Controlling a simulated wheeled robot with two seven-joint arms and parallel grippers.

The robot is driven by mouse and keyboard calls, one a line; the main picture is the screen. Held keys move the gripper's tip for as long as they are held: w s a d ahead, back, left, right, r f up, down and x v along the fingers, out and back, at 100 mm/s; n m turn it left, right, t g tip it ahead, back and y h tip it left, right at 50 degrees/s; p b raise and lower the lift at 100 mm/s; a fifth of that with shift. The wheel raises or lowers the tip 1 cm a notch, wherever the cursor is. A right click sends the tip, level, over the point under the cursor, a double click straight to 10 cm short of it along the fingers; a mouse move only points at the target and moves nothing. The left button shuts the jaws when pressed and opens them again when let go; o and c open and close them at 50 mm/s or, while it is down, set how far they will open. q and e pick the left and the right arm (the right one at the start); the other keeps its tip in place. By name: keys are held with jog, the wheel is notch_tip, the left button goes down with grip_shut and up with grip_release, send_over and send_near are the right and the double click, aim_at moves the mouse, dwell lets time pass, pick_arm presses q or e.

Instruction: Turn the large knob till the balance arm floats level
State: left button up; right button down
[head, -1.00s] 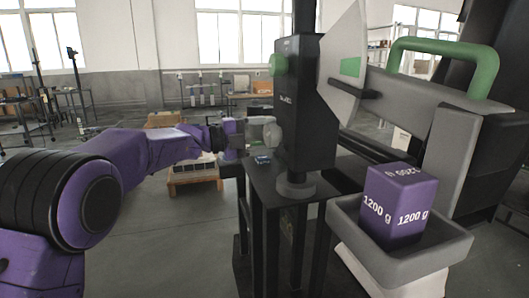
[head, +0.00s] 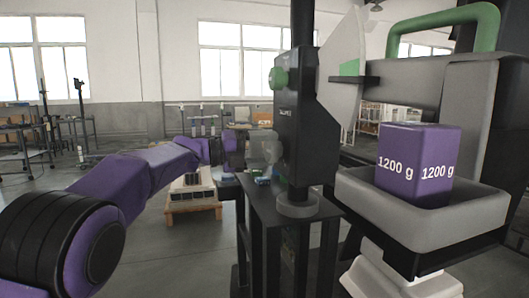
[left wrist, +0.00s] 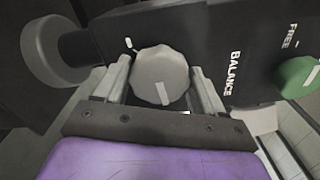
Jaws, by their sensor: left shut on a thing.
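The large grey knob (left wrist: 160,75) sits on a black housing (head: 305,115) lettered BALANCE. A white line on its face points toward the bottom of the left wrist view. My left gripper (left wrist: 164,92) is shut on it, one finger at each side; in the head view the gripper (head: 252,166) is small and partly hidden. The grey balance arm (head: 425,82) with a green handle (head: 452,22) looks close to level. Its black pointer (head: 353,80) lies just below the green mark (head: 349,67) on the pale plate. My right gripper is out of view.
A purple 1200 g weight (head: 415,168) stands in a grey tray (head: 425,225) at the right. A smaller green knob (left wrist: 297,77) marked FREE is beside the large knob. A black stand (head: 262,215) is below the housing. Open floor shows at the left.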

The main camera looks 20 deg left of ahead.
pick_arm(q)
jog(key=o, duration=1)
jog(key=shift+o, duration=0.2)
jog(key=shift+a, duration=0.1)
jog(key=shift+s+a, duration=0.25)
jog(key=shift+a, duration=0.05)
jog(key=b+v, duration=0.1)
jog(key=v, duration=0.8)
jog(key=shift+s+a, duration=0.25)
jog(key=shift+a, duration=0.05)
